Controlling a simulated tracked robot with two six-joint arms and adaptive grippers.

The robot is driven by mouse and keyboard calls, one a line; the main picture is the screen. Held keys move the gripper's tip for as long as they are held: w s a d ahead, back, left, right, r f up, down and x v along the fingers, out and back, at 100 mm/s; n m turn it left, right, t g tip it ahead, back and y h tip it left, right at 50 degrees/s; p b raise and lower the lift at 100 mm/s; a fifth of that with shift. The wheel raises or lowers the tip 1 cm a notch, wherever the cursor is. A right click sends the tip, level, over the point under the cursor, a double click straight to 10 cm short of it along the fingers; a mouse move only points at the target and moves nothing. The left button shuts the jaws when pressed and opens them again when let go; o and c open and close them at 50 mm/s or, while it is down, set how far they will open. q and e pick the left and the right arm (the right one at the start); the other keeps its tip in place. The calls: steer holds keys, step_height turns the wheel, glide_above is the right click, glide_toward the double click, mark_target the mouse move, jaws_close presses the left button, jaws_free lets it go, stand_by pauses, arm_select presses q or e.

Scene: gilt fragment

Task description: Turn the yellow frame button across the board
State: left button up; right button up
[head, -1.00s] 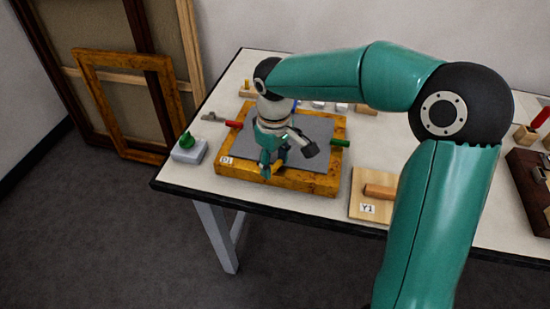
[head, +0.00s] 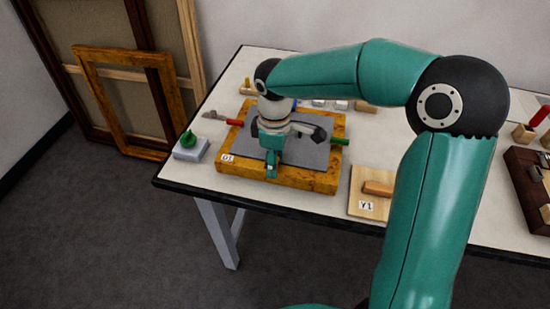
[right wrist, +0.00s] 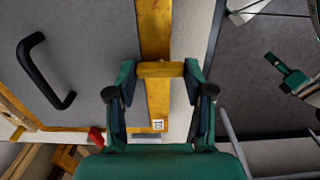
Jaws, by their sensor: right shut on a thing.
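The yellow frame button (right wrist: 160,70) lies crosswise over the near bar of the yellow wooden frame (right wrist: 155,30) in the right wrist view. Its left end reaches the edge of the grey board (right wrist: 85,60); its right end sticks out past the bar. My right gripper (right wrist: 160,75) is shut on the button, one finger at each end. In the head view the right gripper (head: 271,170) points down at the near bar of the frame (head: 310,179) and hides the button. The board (head: 312,155) lies inside the frame.
A black handle (right wrist: 45,72) stands on the board. Red (head: 235,122) and green (head: 340,141) handles sit at the frame's sides. A green knob on a grey block (head: 189,150) is left, a wooden plate (head: 360,205) right. The white table's (head: 185,175) near edge is close.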

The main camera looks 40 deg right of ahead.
steer(key=o, duration=1.2)
steer(key=shift+c, duration=0.2)
steer(key=shift+r, duration=0.1)
step_height(320, 180, up, 12)
